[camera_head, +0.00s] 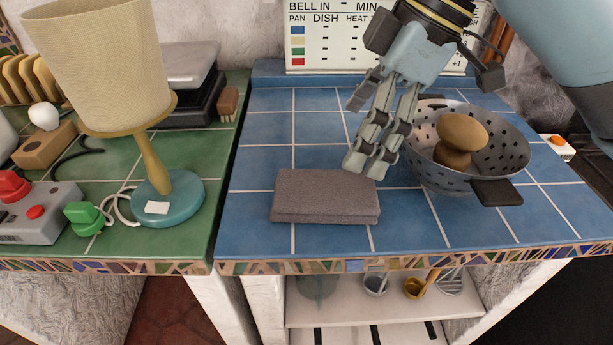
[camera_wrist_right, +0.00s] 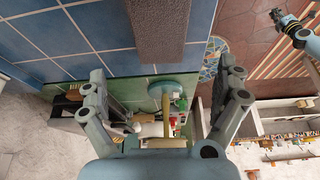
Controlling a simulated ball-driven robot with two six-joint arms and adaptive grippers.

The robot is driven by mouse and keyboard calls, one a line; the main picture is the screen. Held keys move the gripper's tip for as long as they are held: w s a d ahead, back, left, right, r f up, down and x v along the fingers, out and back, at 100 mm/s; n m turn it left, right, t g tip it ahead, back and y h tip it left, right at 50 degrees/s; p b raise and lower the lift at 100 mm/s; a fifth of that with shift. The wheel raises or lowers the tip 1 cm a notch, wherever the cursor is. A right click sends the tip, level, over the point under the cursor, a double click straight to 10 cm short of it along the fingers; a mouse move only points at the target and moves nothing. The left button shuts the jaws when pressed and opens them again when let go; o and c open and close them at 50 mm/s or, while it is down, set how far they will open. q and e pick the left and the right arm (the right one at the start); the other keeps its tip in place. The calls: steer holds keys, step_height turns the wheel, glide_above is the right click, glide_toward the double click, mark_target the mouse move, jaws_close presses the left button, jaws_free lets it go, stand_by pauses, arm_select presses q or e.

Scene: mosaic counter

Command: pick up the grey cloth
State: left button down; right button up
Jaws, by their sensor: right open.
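The grey cloth (camera_head: 325,195) lies folded in a flat rectangular block on the blue tiles, near the front of the counter. It also shows in the right wrist view (camera_wrist_right: 158,28) at the top middle, beyond my fingers. My right gripper (camera_head: 366,165) hangs above the cloth's back right corner in the head view. Its fingers stand wide apart with nothing between them in the right wrist view (camera_wrist_right: 163,80). The cloth is apart from the fingers there. What looks like my left gripper (camera_wrist_right: 277,18) is small at the wrist view's top right; its jaws are unclear.
A grey colander (camera_head: 425,170) holding a brown rounded object (camera_head: 462,135) stands close right of my right gripper. A lamp (camera_head: 152,180) stands on the green tiles at left. Blue tiles left of the cloth are clear. The mosaic edge (camera_head: 330,262) runs along the front.

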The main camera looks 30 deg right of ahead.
steer(key=b, duration=0.1)
glide_above(325, 188)
steer(key=s+d, duration=0.2)
steer(key=f, duration=0.4)
steer(key=shift+w+a+f, duration=0.15)
steer(key=shift+a+f, duration=0.05)
steer(key=shift+a, duration=0.05)
steer(key=shift+w+f, duration=0.15)
steer(key=shift+f, duration=0.1)
steer(key=b+x, duration=0.1)
steer(key=x, duration=0.4)
steer(key=shift+w+d, duration=0.1)
steer(key=shift+d, duration=0.05)
steer(key=c, duration=1.1)
arm_select(q)
steer(key=shift+s+f, duration=0.45)
steer(key=shift+f, duration=0.2)
steer(key=shift+s+f, duration=0.4)
steer(key=shift+f, duration=0.2)
